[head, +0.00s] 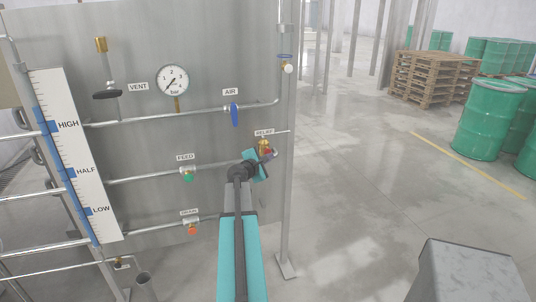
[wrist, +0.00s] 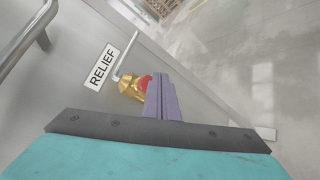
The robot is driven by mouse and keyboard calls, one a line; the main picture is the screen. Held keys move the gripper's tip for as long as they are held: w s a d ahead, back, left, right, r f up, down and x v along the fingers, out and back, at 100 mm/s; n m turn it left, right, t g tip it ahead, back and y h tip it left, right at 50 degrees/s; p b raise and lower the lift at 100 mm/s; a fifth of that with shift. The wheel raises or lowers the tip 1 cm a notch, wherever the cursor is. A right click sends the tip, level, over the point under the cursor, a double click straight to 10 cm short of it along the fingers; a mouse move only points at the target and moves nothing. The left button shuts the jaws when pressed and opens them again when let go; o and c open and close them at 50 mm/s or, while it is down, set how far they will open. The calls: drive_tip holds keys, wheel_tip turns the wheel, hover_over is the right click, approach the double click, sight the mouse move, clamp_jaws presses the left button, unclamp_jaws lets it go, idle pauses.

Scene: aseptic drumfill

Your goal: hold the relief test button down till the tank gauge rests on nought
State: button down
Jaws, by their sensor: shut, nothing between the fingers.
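The relief valve is a brass fitting (wrist: 130,88) with a red button (wrist: 145,82), beside the RELIEF label (wrist: 102,66) in the wrist view. It also shows in the head view (head: 264,144), partly hidden by my gripper (head: 267,153). My gripper's purple fingers (wrist: 161,82) are shut and empty. They overlap the right side of the red button in the wrist view; I cannot tell if they touch it. The tank gauge (head: 173,79) is a round white bar dial on the panel. Its needle slants toward the lower left; the exact reading is too small to tell.
The grey panel (head: 215,65) also carries a blue AIR handle (head: 235,115), a green FEED valve (head: 188,175), an orange-red lower valve (head: 192,229) and a black VENT handle (head: 107,94). A level scale (head: 75,150) stands left. Drums (head: 487,118) and pallets (head: 432,78) stand right; the floor between is clear.

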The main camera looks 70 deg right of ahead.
drive_tip(key=s+a, duration=0.1)
drive_tip(key=a, duration=0.1)
drive_tip(key=s+a, duration=0.2)
drive_tip(key=shift+s, duration=0.1)
idle(0.6)
idle(0.4)
